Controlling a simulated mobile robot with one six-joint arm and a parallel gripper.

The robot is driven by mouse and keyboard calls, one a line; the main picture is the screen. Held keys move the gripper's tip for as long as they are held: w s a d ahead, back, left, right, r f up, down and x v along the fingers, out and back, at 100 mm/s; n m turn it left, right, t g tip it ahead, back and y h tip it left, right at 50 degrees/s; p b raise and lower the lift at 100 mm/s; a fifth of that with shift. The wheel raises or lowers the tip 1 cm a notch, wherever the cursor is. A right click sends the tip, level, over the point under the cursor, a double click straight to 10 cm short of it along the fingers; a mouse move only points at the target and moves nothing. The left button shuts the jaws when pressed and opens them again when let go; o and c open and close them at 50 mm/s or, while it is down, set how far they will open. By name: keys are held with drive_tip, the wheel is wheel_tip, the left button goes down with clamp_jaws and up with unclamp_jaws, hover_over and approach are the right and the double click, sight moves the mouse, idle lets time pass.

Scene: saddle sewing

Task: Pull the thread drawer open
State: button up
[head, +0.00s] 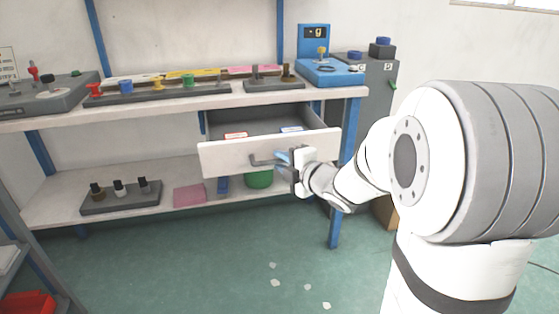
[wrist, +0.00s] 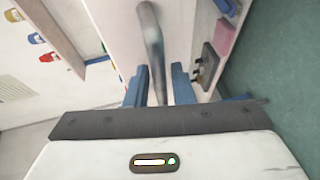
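The thread drawer (head: 262,153) has a white front and a grey inside. It stands pulled out from under the workbench top, and a red-and-white label and a blue one show inside it. Its grey bar handle (head: 262,162) is on the front. My gripper (head: 287,162) is at the right part of this handle, with its blue fingers around the bar. The fingertip contact is partly hidden.
The workbench top (head: 215,101) carries thread spools, a blue machine (head: 329,72) and tool blocks. A lower shelf (head: 62,207) holds a dark tray of small bottles (head: 120,197), a pink pad (head: 190,196) and a green container (head: 259,180). The floor in front is clear except for small pale scraps.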

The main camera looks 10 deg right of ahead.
drive_tip(key=p+v, duration=0.1)
drive_tip(key=v, duration=0.5)
drive_tip(key=shift+s+d, duration=0.15)
drive_tip(key=shift+s, duration=0.15)
drive_tip(key=s+d+r+m+g+h+p, duration=0.2)
drive_tip(key=s+d+r+m+h+p, duration=0.15)
drive_tip(key=r+m+p, duration=0.45)
drive_tip(key=s+d+r+m+g+h+p, duration=0.25)
drive_tip(key=r+m+h+p, duration=0.3)
drive_tip(key=p, duration=0.35)
drive_tip(key=s+a+r+m+g+y+p, duration=0.1)
drive_tip(key=s+a+r+m+g+p, duration=0.2)
drive_tip(key=s, duration=0.5)
drive_tip(key=s+a+r+m+g+p, duration=0.3)
drive_tip(key=s+r+m+p, duration=0.3)
drive_tip(key=s+p, duration=0.2)
drive_tip(key=shift+r+g+y+p, duration=0.4)
drive_tip(key=shift+g+p, duration=0.15)
drive_tip(key=shift+p, duration=0.45)
